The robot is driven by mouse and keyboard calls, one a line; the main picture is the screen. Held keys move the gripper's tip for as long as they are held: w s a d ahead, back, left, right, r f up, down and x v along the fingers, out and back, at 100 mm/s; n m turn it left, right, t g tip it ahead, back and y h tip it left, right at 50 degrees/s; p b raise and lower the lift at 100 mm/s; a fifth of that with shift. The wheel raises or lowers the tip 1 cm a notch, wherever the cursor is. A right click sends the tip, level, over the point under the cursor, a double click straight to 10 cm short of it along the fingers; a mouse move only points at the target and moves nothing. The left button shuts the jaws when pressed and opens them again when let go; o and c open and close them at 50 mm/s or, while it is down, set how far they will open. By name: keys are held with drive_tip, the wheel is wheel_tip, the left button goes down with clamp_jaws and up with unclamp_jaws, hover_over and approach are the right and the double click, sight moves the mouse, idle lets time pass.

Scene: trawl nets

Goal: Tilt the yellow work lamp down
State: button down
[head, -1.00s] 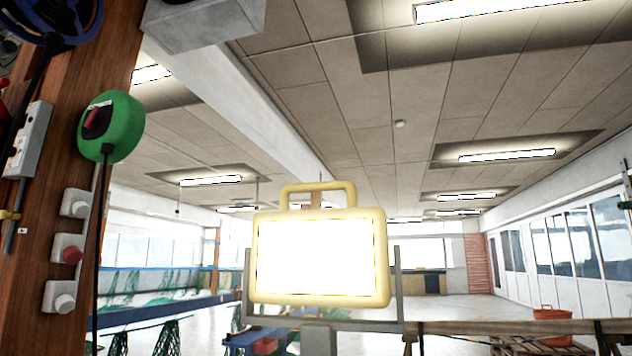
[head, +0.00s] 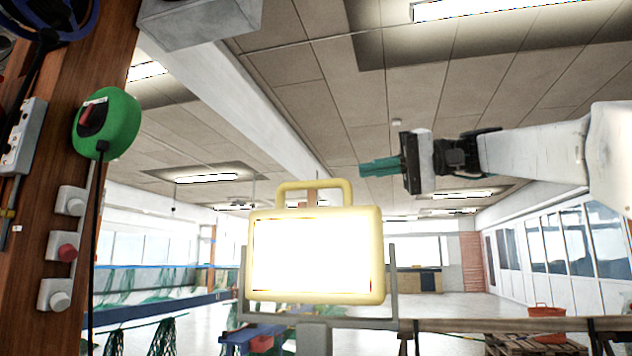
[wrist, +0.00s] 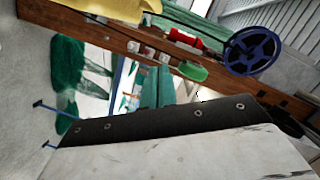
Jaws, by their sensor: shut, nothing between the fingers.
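The yellow work lamp (head: 378,255) stands in the middle of the head view with its bright white face toward me. It has a yellow carry handle (head: 314,186) on top and sits upright in a grey U-shaped bracket (head: 392,283). My gripper (head: 362,170) is in the head view, above and to the right of the lamp, pointing left. Its teal fingers are together and empty, apart from the lamp and its handle.
A wooden post (head: 40,200) at the left carries a green reel (head: 106,124), several grey switches (head: 66,247) and a blue wheel (head: 50,12). The blue wheel also shows in the wrist view (wrist: 252,50). A wooden rail (head: 500,325) runs low at the right. Air around the lamp's top looks clear.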

drive_tip(key=shift+s+r+n, duration=0.3)
drive_tip(key=shift+r, duration=0.1)
drive_tip(key=shift+a, duration=0.15)
drive_tip(key=a+f, duration=0.1)
drive_tip(key=a, duration=0.6)
drive_tip(key=a+f, duration=0.1)
drive_tip(key=a, duration=0.2)
drive_tip(key=shift+s+a+f, duration=0.2)
drive_tip(key=shift+s+f, duration=0.15)
drive_tip(key=shift+s, duration=0.05)
drive_tip(key=shift+s+a+f, duration=0.2)
drive_tip(key=shift+s+f, duration=0.2)
drive_tip(key=shift+f, duration=0.05)
drive_tip(key=shift+s, duration=0.1)
